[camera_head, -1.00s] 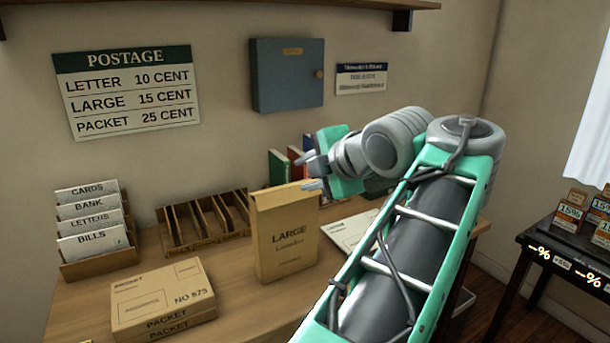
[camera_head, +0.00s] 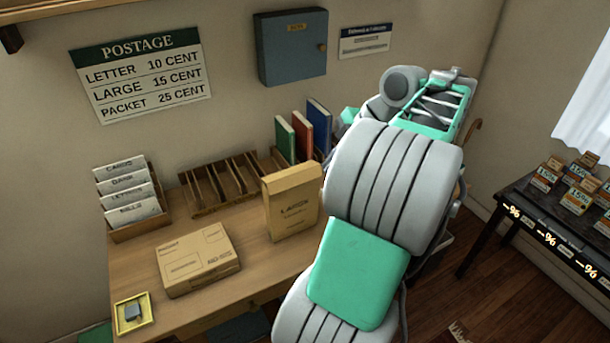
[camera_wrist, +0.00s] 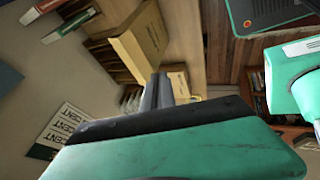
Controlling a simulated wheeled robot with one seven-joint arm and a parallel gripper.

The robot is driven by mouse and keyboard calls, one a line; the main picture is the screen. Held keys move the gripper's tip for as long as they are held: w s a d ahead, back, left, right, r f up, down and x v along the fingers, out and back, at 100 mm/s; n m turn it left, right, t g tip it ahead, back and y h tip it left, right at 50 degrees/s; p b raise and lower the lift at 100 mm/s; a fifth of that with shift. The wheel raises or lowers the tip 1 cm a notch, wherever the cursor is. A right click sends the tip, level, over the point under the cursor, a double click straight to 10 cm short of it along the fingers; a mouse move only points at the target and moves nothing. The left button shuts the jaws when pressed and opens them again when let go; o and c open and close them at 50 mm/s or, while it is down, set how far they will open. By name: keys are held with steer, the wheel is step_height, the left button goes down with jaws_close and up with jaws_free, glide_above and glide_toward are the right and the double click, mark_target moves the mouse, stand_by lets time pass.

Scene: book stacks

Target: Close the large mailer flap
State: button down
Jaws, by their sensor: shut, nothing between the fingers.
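The large mailer (camera_head: 292,208) is a tan upright packet marked LARGE, standing on the wooden desk (camera_head: 215,295). A folded band shows along its top edge in the head view; whether the flap lies fully down is hard to tell. The mailer also shows in the wrist view (camera_wrist: 150,28), turned sideways, beyond my fingers. My gripper (camera_wrist: 157,88) is shut and empty, its dark fingers together and apart from the mailer as far as I can see. In the head view my arm hides most of the gripper, which is behind and right of the mailer.
A packet box (camera_head: 198,260) lies left of the mailer, with a small yellow tray (camera_head: 133,312) at the front left. A slotted rack (camera_head: 220,185), a letter holder (camera_head: 135,215) and upright books (camera_head: 302,138) stand behind. A dark side table (camera_head: 530,225) is at the right.

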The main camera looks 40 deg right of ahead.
mark_target(292, 177)
steer(key=w+a+f, duration=0.1)
steer(key=w+f, duration=0.7)
steer(key=f, duration=0.1)
steer(key=shift+f+p, duration=0.3)
steer(key=shift+p, duration=0.05)
steer(key=shift+f, duration=0.15)
step_height(292, 177, down, 3)
steer(key=t+b, duration=0.3)
steer(key=b, duration=0.8)
steer(key=shift+f+n+h+b, duration=0.15)
steer(key=shift+n+h+b, duration=0.15)
steer(key=shift+b, duration=0.1)
steer(key=shift+r, duration=0.2)
